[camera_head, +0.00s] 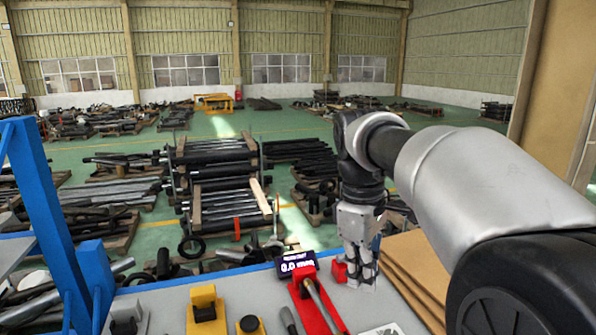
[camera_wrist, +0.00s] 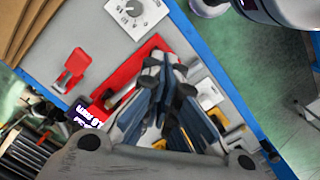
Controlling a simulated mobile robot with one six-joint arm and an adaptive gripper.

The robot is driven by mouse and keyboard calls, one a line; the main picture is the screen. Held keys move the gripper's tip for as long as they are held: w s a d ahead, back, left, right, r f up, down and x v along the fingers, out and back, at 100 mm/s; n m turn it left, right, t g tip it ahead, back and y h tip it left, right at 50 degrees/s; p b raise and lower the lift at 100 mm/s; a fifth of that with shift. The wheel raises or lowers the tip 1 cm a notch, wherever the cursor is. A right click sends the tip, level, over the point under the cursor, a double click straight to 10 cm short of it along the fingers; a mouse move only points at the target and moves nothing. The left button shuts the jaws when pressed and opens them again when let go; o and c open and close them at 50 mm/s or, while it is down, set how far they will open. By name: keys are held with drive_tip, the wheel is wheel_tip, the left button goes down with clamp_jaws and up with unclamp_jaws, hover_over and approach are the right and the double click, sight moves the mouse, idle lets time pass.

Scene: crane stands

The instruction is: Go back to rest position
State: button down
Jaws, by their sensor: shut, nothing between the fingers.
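My gripper (camera_head: 362,280) hangs from my arm at the right of the bench in the head view, pointing down. In the wrist view its fingers (camera_wrist: 173,72) come together with nothing held between them. A small red stand (camera_head: 339,271) is just left of my gripper in the head view. The red stand also shows at upper left in the wrist view (camera_wrist: 74,68), apart from the fingers. A red base plate (camera_head: 312,302) with a grey rod-like tool lies left of my gripper. In the wrist view the fingers partly hide this plate (camera_wrist: 128,76).
The grey bench (camera_head: 255,288) also bears a small display (camera_head: 296,265), a yellow stand (camera_head: 205,308) and a white panel with a knob (camera_wrist: 137,13). A blue frame (camera_head: 45,200) rises at left. Brown boards (camera_head: 412,262) lie right of the gripper. Racks of dark bars stand beyond.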

drive_tip(key=s+d+f+m+t+b, duration=0.1)
drive_tip(key=s+f+m+b, duration=0.2)
drive_tip(key=s+f+b, duration=0.4)
drive_tip(key=s+d+f+m+t+b, duration=0.1)
drive_tip(key=s+f+m+b, duration=0.3)
drive_tip(key=f, duration=1.1)
drive_tip(key=s+d+f+m+t+y+b, duration=0.1)
drive_tip(key=s+f+m+t+b, duration=0.2)
drive_tip(key=s+f+b, duration=0.6)
wheel_tip(320, 180, down, 3)
drive_tip(key=b, duration=0.4)
drive_tip(key=shift+s+m, duration=0.4)
drive_tip(key=shift+r, duration=0.15)
